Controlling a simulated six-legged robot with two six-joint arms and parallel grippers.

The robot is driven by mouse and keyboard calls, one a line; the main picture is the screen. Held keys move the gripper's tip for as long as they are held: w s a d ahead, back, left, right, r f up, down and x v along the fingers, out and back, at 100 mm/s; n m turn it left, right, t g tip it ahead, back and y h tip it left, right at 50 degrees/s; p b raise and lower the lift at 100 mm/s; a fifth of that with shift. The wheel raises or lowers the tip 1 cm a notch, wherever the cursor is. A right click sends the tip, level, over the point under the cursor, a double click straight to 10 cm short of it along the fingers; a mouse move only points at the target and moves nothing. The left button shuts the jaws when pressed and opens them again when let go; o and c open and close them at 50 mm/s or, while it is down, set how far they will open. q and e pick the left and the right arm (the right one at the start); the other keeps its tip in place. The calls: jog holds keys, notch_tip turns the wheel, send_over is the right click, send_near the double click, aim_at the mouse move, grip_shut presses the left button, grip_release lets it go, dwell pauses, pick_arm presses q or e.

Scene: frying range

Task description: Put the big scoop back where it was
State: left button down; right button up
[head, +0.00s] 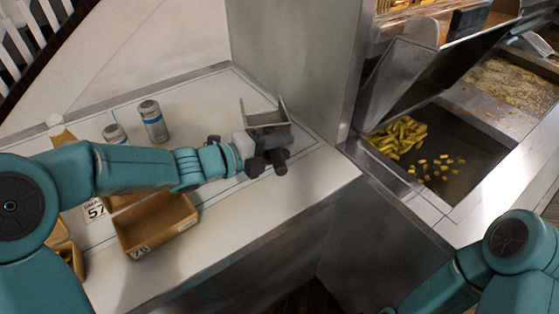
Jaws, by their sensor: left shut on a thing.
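The big scoop (266,118), grey metal with raised side walls, is above or on the right part of the white counter (310,175). My left gripper (268,155) is at its near side, shut on the scoop. The gripper hides the scoop's handle. I cannot tell whether the scoop touches the counter. My right arm shows at the lower right, but its gripper is out of the picture.
Open cardboard boxes (150,232) stand at the counter's front left. Two shakers (152,122) stand behind my left arm. A sunken metal bin (470,160) with fries (400,135) lies right, beyond a grey wall panel (290,60). The counter's front right is clear.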

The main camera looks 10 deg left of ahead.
pick_arm(q)
jog(key=f, duration=0.4)
jog(key=shift+w, duration=0.2)
jog(key=shift+s+r, duration=0.15)
jog(key=shift+s, duration=0.05)
jog(key=shift+w+b, duration=0.1)
jog(key=shift+b, duration=0.3)
jog(key=c, duration=0.8)
grip_release()
jog(key=shift+f, duration=0.2)
jog(key=shift+r, duration=0.1)
jog(key=shift+r+p, duration=0.15)
jog(key=shift+p, duration=0.15)
jog(key=v, duration=0.7)
jog(key=shift+s+a, duration=0.1)
jog(key=shift+s, duration=0.1)
